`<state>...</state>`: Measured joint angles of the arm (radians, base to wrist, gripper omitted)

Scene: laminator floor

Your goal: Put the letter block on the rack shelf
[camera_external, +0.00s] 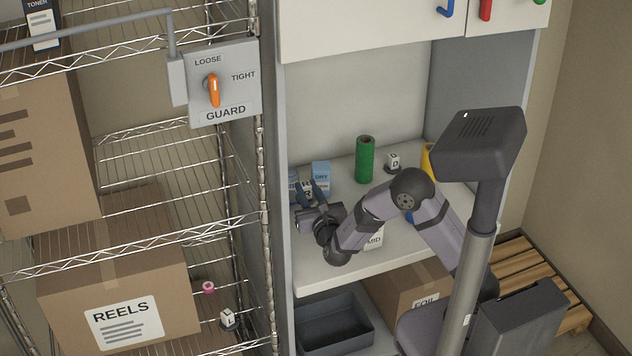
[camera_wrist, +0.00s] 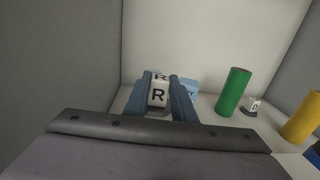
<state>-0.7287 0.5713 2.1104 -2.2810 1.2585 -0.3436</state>
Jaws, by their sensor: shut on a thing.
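A white letter block marked R (camera_wrist: 158,95) is between the two blue fingers of my gripper (camera_wrist: 168,88) in the wrist view. My gripper (camera_external: 314,191) is shut on it at the left end of the cabinet's white worktop. In the external view the block (camera_external: 307,185) is small and partly hidden by the fingers. I cannot tell whether it touches the worktop. The wire rack (camera_external: 150,242) stands left of the cabinet, beyond the grey side wall. Its lower shelf holds a white block marked L (camera_external: 228,319) and a small pink thing (camera_external: 208,287).
A blue carton (camera_external: 320,175) is beside my gripper. A green cylinder (camera_external: 365,160), a D block (camera_external: 393,161) and a yellow cylinder (camera_external: 427,158) stand farther right. The guard panel (camera_external: 226,83) with an orange lever and a REELS box (camera_external: 120,305) are on the rack side.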

